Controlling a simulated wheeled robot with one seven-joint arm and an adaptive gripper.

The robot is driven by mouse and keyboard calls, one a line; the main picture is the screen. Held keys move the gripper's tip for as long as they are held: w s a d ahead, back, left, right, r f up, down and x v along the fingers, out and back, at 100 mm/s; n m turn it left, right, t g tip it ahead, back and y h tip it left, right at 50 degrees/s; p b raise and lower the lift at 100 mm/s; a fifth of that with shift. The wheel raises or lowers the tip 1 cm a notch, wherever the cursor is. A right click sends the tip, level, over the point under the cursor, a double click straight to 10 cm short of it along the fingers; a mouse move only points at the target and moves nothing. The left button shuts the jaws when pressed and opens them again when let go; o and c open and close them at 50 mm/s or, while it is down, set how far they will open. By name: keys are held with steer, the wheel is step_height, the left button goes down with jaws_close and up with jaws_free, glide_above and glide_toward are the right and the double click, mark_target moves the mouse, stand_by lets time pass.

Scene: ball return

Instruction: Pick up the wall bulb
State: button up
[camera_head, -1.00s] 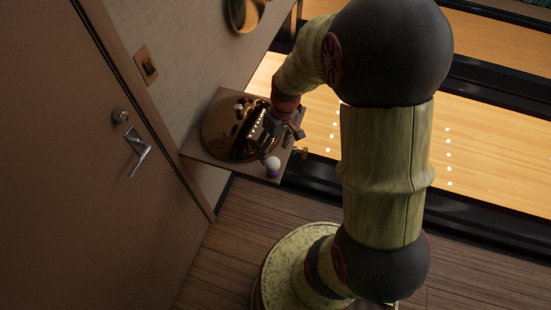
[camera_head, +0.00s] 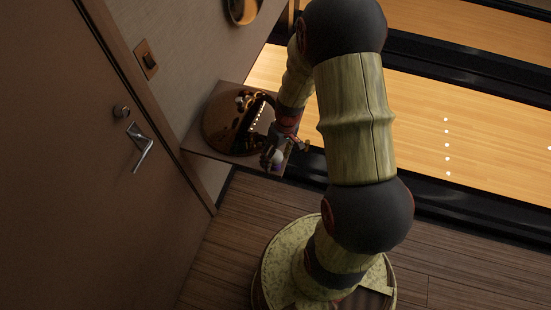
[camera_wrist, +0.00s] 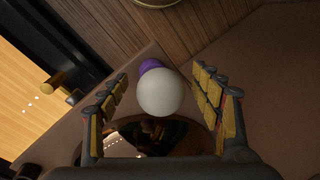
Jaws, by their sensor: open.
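The wall bulb (camera_wrist: 160,92) is a white globe with a purple part (camera_wrist: 151,65) behind it. In the wrist view it sits between the two open fingers of my gripper (camera_wrist: 165,100), with a gap visible on each side. In the head view the bulb (camera_head: 276,157) is small and partly covered by my gripper (camera_head: 270,155), at the near right corner of a brown shelf (camera_head: 215,158). I cannot tell whether any finger touches it.
A shiny copper dome (camera_head: 225,125) stands on the shelf right behind my gripper. A door with a metal handle (camera_head: 139,150) is at the left. A light switch (camera_head: 147,60) is on the wall. Wooden floor (camera_head: 225,260) lies in front, bowling lanes (camera_head: 440,110) to the right.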

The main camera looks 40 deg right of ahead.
steer(key=c, duration=0.3)
steer(key=c, duration=0.8)
steer(key=shift+r, duration=0.1)
steer(key=shift+c, duration=0.2)
steer(key=shift+r+p, duration=0.3)
steer(key=shift+r, duration=0.3)
steer(key=s+d+r+p, duration=0.2)
steer(key=s+d+r, duration=0.5)
steer(key=s+r, duration=0.4)
steer(key=shift+s+d+r+p, duration=0.3)
steer(key=shift+s+d+p, duration=0.05)
steer(key=shift+s, duration=0.05)
